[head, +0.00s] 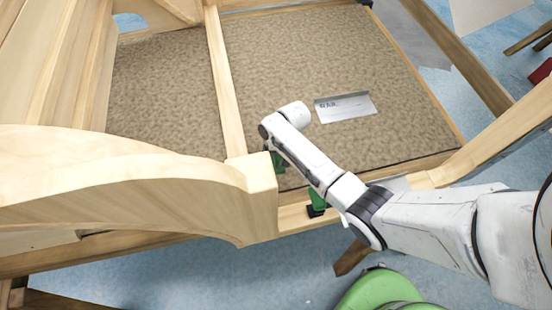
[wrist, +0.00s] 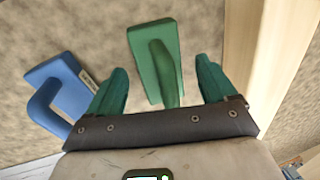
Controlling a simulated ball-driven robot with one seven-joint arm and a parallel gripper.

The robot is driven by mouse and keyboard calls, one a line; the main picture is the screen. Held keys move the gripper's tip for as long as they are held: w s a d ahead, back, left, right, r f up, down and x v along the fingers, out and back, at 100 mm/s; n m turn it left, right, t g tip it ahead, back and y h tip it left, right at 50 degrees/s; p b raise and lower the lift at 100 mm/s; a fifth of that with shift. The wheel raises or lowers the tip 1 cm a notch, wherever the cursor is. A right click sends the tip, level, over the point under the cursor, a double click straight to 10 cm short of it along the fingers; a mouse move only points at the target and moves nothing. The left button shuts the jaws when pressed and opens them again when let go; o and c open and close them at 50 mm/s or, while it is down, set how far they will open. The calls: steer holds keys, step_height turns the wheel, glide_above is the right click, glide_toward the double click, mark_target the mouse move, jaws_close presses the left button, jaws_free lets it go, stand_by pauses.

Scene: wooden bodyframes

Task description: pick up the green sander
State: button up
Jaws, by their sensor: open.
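The green sander (wrist: 155,62) lies on the speckled brown panel in the wrist view, with its loop handle turned toward me. My gripper (wrist: 160,66) is open, with one teal finger to the left of the sander and one to the right. The handle's near end lies between the fingers, and I see gaps on both sides. In the head view my arm hides most of this spot. A small green part (head: 278,161) shows beside the arm there, but I cannot tell whether it is the sander or a finger.
A blue sander (wrist: 62,92) lies just left of my left finger. A wooden beam (wrist: 262,60) stands close on the right. In the head view, a metal plate (head: 345,107) lies on the panel (head: 300,55), and a curved wooden piece (head: 130,185) rises at left.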

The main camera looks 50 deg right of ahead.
steer(key=shift+f, duration=0.2)
steer(key=shift+c, duration=0.4)
steer(key=c, duration=1.1)
steer(key=shift+r, duration=0.1)
steer(key=shift+r, duration=0.4)
step_height(320, 180, up, 2)
steer(key=shift+a+r, duration=0.1)
steer(key=shift+r, duration=0.1)
steer(key=s+a+r, duration=0.7)
steer(key=s+r, duration=0.2)
steer(key=s, duration=0.3)
steer(key=shift+r, duration=0.35)
